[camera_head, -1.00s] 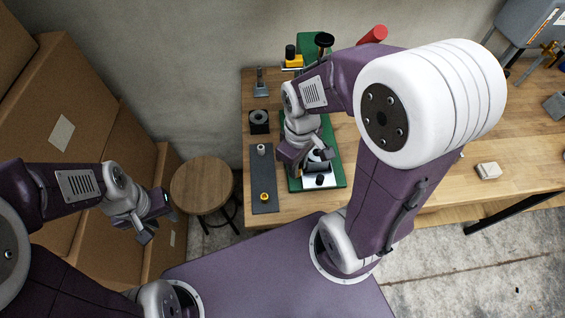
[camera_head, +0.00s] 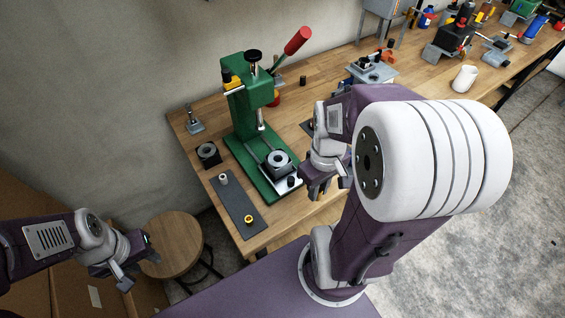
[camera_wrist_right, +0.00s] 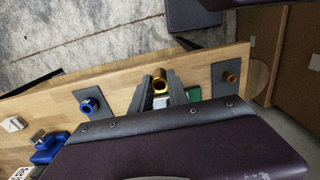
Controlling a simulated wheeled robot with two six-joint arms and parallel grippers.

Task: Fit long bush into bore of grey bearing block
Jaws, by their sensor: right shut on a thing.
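A grey bearing block (camera_head: 278,160) with a round bore sits on the press's sliding plate. A darker block with a bore (camera_head: 208,152) stands to the left. A grey strip (camera_head: 236,199) carries a pale bush (camera_head: 223,178) and a short yellow bush (camera_head: 248,218). My left gripper (camera_head: 128,268) is empty near the stool; its jaw opening is unclear.
The press has a red-handled lever (camera_head: 297,41). A round wooden stool (camera_head: 173,245) stands in front of the bench's left end. In the wrist view a blue bush (camera_wrist_right: 90,105) stands on another dark plate. Tools and a white jug (camera_head: 465,78) lie further right.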

